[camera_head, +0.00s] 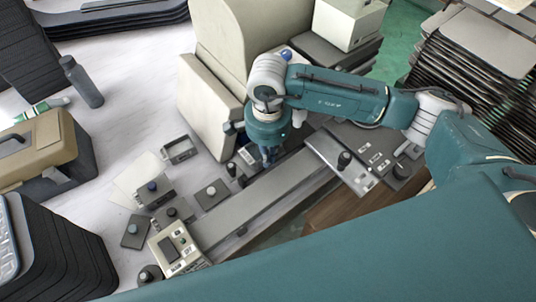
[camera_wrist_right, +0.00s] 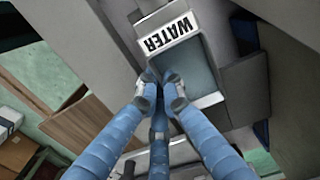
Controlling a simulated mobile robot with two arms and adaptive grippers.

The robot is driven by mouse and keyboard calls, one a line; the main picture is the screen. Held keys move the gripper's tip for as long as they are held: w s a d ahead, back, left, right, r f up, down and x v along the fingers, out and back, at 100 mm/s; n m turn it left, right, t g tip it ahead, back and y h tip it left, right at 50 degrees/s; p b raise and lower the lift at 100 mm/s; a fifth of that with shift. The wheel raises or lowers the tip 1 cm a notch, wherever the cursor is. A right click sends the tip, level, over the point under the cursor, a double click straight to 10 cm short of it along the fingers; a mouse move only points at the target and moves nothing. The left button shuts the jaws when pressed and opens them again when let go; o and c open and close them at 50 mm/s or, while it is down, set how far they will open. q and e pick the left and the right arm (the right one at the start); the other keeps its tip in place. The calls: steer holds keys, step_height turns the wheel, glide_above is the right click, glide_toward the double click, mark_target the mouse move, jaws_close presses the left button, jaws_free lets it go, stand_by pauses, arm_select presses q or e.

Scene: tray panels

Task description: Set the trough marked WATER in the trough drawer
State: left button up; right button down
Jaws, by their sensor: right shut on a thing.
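My right gripper (camera_head: 268,160) reaches down in front of the cream machine, at the far end of the long grey rail. In the right wrist view its blue fingers (camera_wrist_right: 160,82) meet on the near edge of a grey trough (camera_wrist_right: 190,68). A white label reading WATER (camera_wrist_right: 170,35) shows upside down on the trough's far side. In the head view the trough is mostly hidden by the gripper and arm. I cannot tell which part is the trough drawer. My left gripper is not in view.
The cream machine (camera_head: 215,105) stands close behind the gripper. A panel with a black knob (camera_head: 344,160) lies to its right. Small knobbed blocks and an open grey box (camera_head: 179,149) stand to the left. A toolbox (camera_head: 40,150) is at far left, with pale bare surface between.

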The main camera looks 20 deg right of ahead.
steer(key=shift+f, duration=0.2)
steer(key=c, duration=1.9)
jaws_free()
steer(key=shift+r, duration=0.1)
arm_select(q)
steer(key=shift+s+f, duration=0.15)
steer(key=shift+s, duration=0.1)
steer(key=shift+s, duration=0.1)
arm_select(e)
steer(key=shift+r, duration=0.3)
arm_select(q)
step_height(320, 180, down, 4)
steer(key=b, duration=0.3)
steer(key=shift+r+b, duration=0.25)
steer(key=shift+b, duration=0.05)
arm_select(e)
step_height(320, 180, up, 12)
steer(key=shift+f, duration=0.15)
steer(key=shift+s, duration=0.1)
